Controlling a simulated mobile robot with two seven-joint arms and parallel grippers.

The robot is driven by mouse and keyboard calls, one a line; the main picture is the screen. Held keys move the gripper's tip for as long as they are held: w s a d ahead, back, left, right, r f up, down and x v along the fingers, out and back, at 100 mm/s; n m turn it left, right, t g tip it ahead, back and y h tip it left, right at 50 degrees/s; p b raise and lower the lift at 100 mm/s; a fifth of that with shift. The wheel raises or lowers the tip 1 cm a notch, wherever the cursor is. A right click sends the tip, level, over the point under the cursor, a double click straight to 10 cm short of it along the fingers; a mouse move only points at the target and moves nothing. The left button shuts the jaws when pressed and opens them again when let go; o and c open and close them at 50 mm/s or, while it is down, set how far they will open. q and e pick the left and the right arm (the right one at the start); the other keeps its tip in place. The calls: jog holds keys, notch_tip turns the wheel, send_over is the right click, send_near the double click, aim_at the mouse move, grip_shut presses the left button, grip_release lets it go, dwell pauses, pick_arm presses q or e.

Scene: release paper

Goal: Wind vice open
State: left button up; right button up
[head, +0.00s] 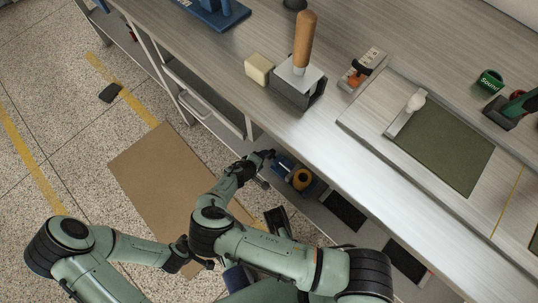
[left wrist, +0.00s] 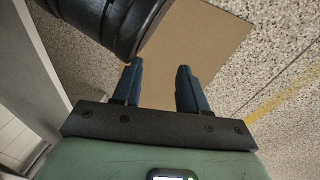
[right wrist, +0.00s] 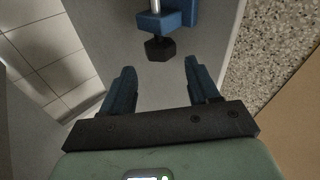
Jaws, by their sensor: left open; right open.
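A blue vice with a bright metal screw and a black hex end (right wrist: 160,48) shows at the top of the right wrist view; the rest of it is cut off. In the head view, a blue part (head: 284,163) at the lower shelf under the bench seems to be it. My right gripper (head: 268,155) is beside it at the bench's front edge. In its wrist view the right gripper (right wrist: 159,72) is open and empty, with the hex end just ahead between the fingertips. My left gripper (left wrist: 160,68) is open and empty above a brown mat, away from the vice.
The bench top (head: 330,145) overhangs the lower shelf close to my right arm. On it are a wooden-handled tool (head: 305,40), a cream block (head: 258,68) and a green board (head: 445,145). An orange round thing (head: 301,179) sits beside the vice. The brown mat (head: 165,180) lies on open floor.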

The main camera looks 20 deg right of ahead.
jog(key=b+x, duration=0.1)
jog(key=x, duration=0.5)
jog(key=shift+d+f+b, duration=0.1)
jog(key=shift+f+b, duration=0.1)
jog(key=shift+b, duration=0.15)
pick_arm(q)
jog(key=s+f+g, duration=0.2)
jog(key=s+f, duration=0.2)
jog(key=shift+s+a, duration=0.3)
jog(key=shift+s, duration=0.05)
pick_arm(e)
jog(key=shift+w+d+f, duration=0.3)
jog(key=shift+d+f, duration=0.05)
jog(key=c, duration=0.7)
jog(key=shift+d+r+g+y+p, duration=0.25)
jog(key=shift+g+y+p, duration=0.15)
jog(key=shift+y+p, duration=0.45)
jog(key=shift+c, duration=0.2)
pick_arm(q)
jog(key=shift+t, duration=0.9)
jog(key=shift+w+d+r, duration=0.15)
jog(key=shift+w+r, duration=0.8)
jog(key=shift+w, duration=0.2)
jog(key=shift+w+d+r, duration=0.15)
jog(key=shift+w+r, duration=0.75)
jog(key=shift+w, duration=0.2)
pick_arm(e)
jog(key=shift+f+y, duration=0.1)
jog(key=shift+y, duration=0.35)
